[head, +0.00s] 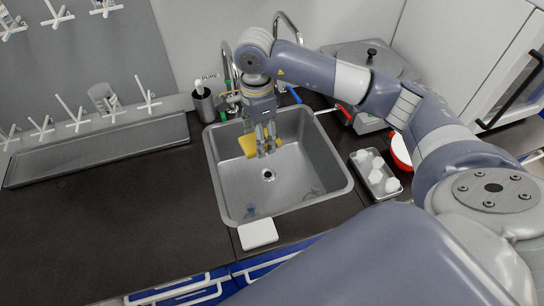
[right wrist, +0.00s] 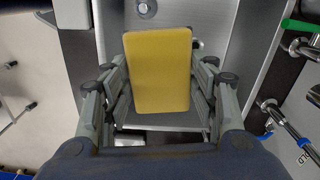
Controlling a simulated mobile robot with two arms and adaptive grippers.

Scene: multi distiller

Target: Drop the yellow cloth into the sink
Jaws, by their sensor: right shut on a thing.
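The yellow cloth (head: 248,145) is a flat, block-like rectangle. My right gripper (head: 268,148) is shut on it, above the far part of the grey metal sink (head: 305,180). In the right wrist view the cloth (right wrist: 158,70) fills the space between the two fingers, and its edges touch or nearly touch them. The cloth appears to be held over the basin, though its exact height is hard to tell. The drain shows below it in the head view. My left gripper is not in view.
A faucet (head: 228,68) stands behind the sink. A cup with a brush (head: 204,104) is at its back left. A grey tray with white bottles (head: 376,173) stands at the right, and a white block (head: 258,233) lies at the front edge.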

